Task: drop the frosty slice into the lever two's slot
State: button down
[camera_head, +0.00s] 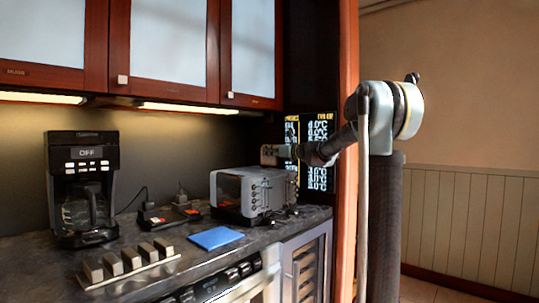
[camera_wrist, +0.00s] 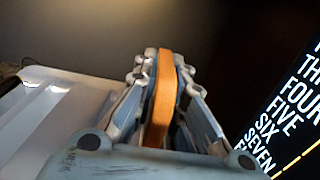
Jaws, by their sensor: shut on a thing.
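My gripper (camera_head: 270,154) is above the right rear part of the toaster in the head view. In the wrist view its two fingers (camera_wrist: 165,65) are shut on an orange-brown slice (camera_wrist: 162,100), held on edge between them. I cannot make out frost on it. The silver toaster (camera_head: 228,190) stands at the counter's right end, with knobs and levers on its right-hand face. In the wrist view a pale surface with slots (camera_wrist: 65,85), likely the toaster top, lies left of the fingers. I cannot tell which slot belongs to lever two.
A blue flat square (camera_head: 215,238) lies on the counter before the toaster. A coffee maker (camera_head: 82,165) stands at left, a row of small blocks (camera_head: 127,262) in front. A dark display (camera_head: 318,150) with text is behind the gripper. Wall cabinets (camera_head: 170,45) hang above.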

aim_at(269, 158)
jog(key=shift+f, duration=1.9)
jog(key=shift+r, duration=0.2)
jog(key=shift+r, duration=1.5)
jog(key=shift+f, duration=1.65)
dwell(1.1)
jog(key=c, duration=1.6)
grip_release()
jog(key=shift+o, duration=0.2)
jog(key=v, duration=1.2)
jog(key=shift+f, duration=0.1)
